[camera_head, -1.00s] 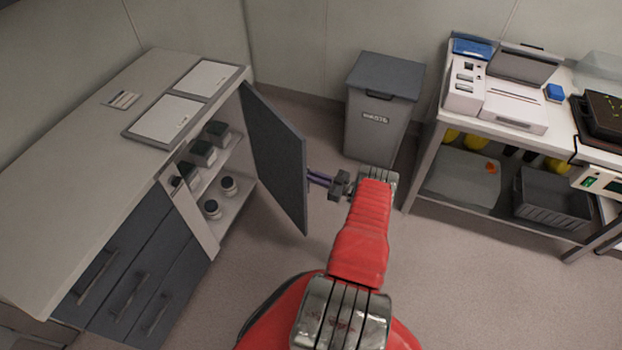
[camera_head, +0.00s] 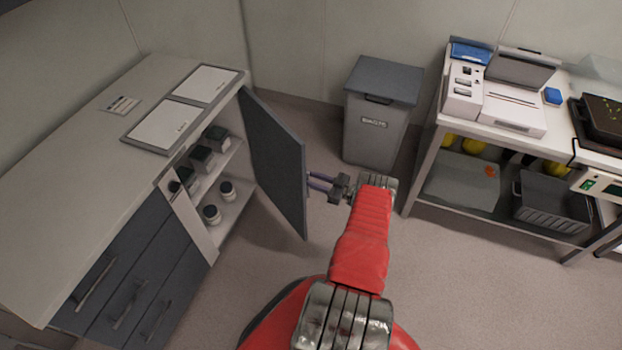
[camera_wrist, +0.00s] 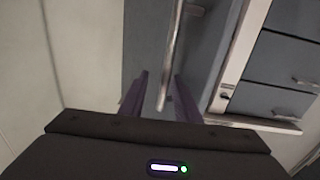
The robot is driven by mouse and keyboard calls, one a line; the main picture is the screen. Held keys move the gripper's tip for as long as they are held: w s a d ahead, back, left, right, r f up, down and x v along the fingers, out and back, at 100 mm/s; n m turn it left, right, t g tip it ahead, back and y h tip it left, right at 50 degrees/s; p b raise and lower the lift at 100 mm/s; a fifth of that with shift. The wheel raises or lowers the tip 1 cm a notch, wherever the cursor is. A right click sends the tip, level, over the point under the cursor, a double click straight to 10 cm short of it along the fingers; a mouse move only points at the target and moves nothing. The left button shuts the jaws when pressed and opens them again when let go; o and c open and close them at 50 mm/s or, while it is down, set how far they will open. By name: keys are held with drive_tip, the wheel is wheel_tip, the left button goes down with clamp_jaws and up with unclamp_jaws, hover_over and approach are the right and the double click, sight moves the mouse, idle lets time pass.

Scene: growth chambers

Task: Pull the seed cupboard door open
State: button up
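The seed cupboard door (camera_head: 275,160) is a dark grey panel standing wide open, swung out from the far end of the cupboard (camera_head: 208,215). Shelves with several dark-lidded jars show inside. My gripper (camera_head: 310,181) is at the door's outer face, near its free edge. In the wrist view, the long metal door handle (camera_wrist: 174,45) runs between the two purple fingers of my gripper (camera_wrist: 161,80). The fingers are apart, with gaps visible beside the handle. In the head view the handle is hidden behind the door.
A grey lidded bin (camera_head: 377,115) stands behind my gripper against the back wall. A bench (camera_head: 435,118) with instruments and a lower shelf stands on the right. Drawers (camera_head: 130,290) are at the cupboard's near end. The floor between cupboard and bench is clear.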

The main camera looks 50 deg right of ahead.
drive_tip(key=shift+s, duration=0.15)
drive_tip(key=v, duration=1.3)
drive_tip(key=shift+s, duration=0.25)
drive_tip(key=shift+d, duration=0.1)
drive_tip(key=shift+c, duration=0.3)
